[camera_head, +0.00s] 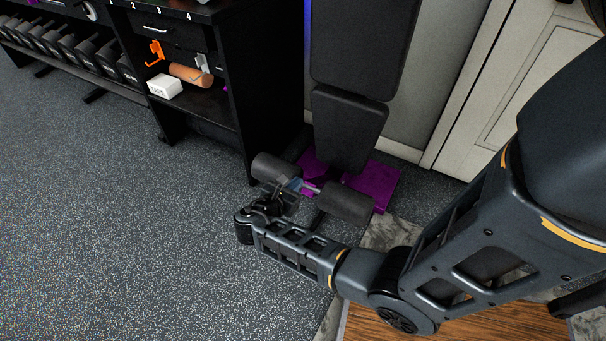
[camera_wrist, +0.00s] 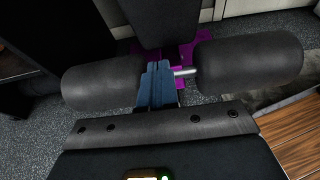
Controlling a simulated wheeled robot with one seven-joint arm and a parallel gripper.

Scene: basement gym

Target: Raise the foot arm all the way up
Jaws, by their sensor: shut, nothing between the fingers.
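The foot arm carries two dark foam rollers joined by a thin metal bar. In the head view the left roller (camera_head: 276,168) and right roller (camera_head: 344,203) sit low in front of the bench pads. In the wrist view the left roller (camera_wrist: 103,83) and right roller (camera_wrist: 250,62) span the picture, with the metal bar (camera_wrist: 186,72) between them. My gripper (camera_head: 290,186) is between the rollers, beside the bar. Its blue fingers (camera_wrist: 156,76) are shut with nothing between them. Whether they touch the bar or left roller I cannot tell.
A black padded bench (camera_head: 348,125) with a purple base (camera_head: 379,184) stands behind the rollers. A black shelf unit (camera_head: 273,90) is at left, holding a white tape box (camera_head: 165,86) and an orange-brown roll (camera_head: 190,74). Dumbbells (camera_head: 75,50) line the far left. The speckled floor at left is clear.

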